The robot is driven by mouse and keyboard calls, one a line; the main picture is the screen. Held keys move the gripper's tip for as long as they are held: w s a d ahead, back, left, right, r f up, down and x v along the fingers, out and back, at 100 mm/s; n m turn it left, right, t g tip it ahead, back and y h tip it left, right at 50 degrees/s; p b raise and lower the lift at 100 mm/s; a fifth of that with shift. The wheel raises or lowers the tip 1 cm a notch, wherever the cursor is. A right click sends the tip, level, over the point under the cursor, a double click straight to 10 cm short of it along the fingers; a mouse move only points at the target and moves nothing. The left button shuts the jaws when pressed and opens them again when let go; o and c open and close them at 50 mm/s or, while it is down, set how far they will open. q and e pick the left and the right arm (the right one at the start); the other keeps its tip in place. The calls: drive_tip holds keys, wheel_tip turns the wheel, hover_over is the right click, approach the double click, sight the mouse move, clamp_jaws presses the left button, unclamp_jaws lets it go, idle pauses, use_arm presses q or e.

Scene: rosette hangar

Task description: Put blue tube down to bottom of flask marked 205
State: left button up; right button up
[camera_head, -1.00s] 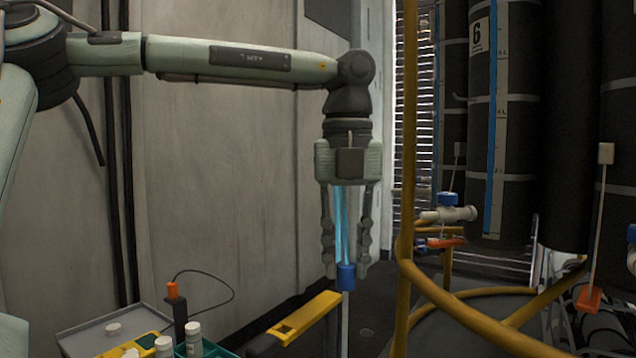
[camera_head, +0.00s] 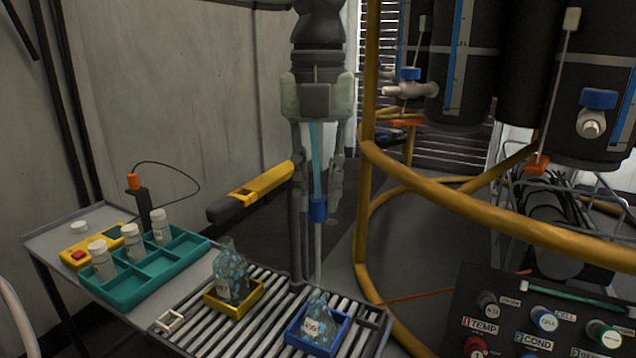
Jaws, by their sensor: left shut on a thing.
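My left gripper (camera_head: 318,196) points down and is shut on the blue tube (camera_head: 318,208), which has a light blue upper part between the fingers and a blue collar. A thin pale lower length hangs down from the collar. A clear faceted flask (camera_head: 318,310) in a blue holder stands on the slatted rack at the lower middle; its small label seems to read 205. The tube's lower end appears just above or behind this flask; I cannot tell whether it is inside. A second flask (camera_head: 231,272) stands in a yellow holder to the left, its label too small to read.
A teal tray (camera_head: 135,287) with white bottles sits on the cart at left. A yellow and black arm-like bar (camera_head: 252,191) stands behind the rack. A yellow pipe frame (camera_head: 480,218), dark cylinders and a control panel (camera_head: 535,325) crowd the right side.

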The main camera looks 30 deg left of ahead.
sight(318, 219)
idle(0.3)
use_arm(q)
drive_tip(key=shift+f+b, duration=0.3)
drive_tip(key=shift+b, duration=0.05)
idle(0.4)
drive_tip(key=shift+f+b, duration=0.85)
drive_tip(key=shift+f, duration=0.3)
drive_tip(key=shift+f+b, duration=1.7)
drive_tip(key=shift+f, duration=0.05)
